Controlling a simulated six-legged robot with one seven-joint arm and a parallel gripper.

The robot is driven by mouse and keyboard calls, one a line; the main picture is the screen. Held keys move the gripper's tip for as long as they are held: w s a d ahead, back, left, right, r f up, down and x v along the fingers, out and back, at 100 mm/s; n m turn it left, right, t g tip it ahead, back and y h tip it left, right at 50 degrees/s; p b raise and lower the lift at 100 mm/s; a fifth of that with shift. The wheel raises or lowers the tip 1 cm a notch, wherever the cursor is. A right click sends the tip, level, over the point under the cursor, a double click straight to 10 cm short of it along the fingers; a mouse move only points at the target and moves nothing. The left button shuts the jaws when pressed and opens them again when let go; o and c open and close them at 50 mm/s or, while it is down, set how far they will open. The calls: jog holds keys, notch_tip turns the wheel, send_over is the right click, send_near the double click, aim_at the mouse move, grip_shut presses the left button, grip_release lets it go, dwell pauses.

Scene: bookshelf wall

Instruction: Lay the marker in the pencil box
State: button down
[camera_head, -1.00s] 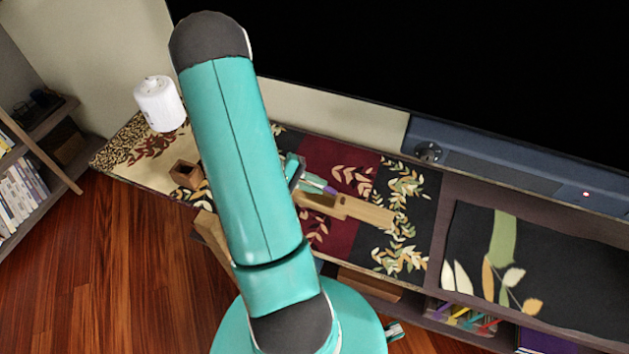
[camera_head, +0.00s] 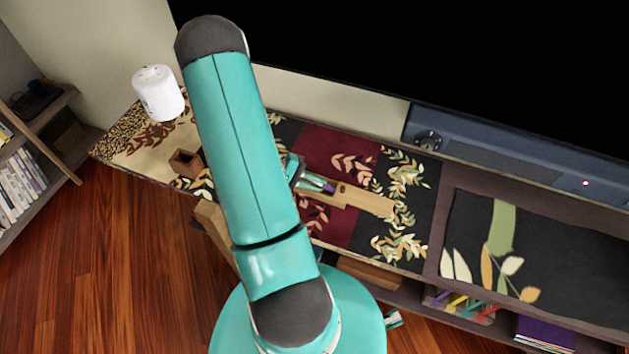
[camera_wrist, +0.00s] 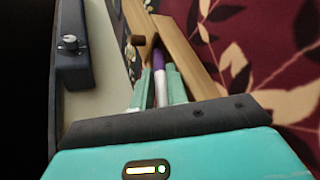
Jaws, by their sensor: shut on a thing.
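The marker (camera_wrist: 158,68) is white with a purple end. In the wrist view it lies between the two green fingers of my gripper (camera_wrist: 160,88), which is shut on it. The pencil box (camera_wrist: 185,45) is a long wooden box directly below and beyond the fingertips. The marker's purple end is at the box's opening; I cannot tell whether it touches the box. In the head view, the box (camera_head: 365,200) lies on the dark red and black patterned cloth, and the marker's purple end (camera_head: 329,187) shows over its left part. My arm hides the box's left end.
A small wooden cup (camera_head: 185,163) and a white cylinder (camera_head: 158,92) stand to the left on the cabinet. A dark soundbar (camera_head: 500,160) and a large black screen (camera_head: 420,60) line the back. The cloth right of the box is clear.

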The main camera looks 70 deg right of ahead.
jog(key=c, duration=1.4)
grip_release()
jog(key=shift+a+f, duration=0.1)
jog(key=shift+f, duration=0.1)
jog(key=shift+c, duration=0.2)
jog(key=c, duration=0.3)
jog(key=shift+o, duration=1.4)
jog(key=shift+r, duration=0.5)
notch_tip(320, 180, up, 6)
jog(key=shift+r, duration=0.1)
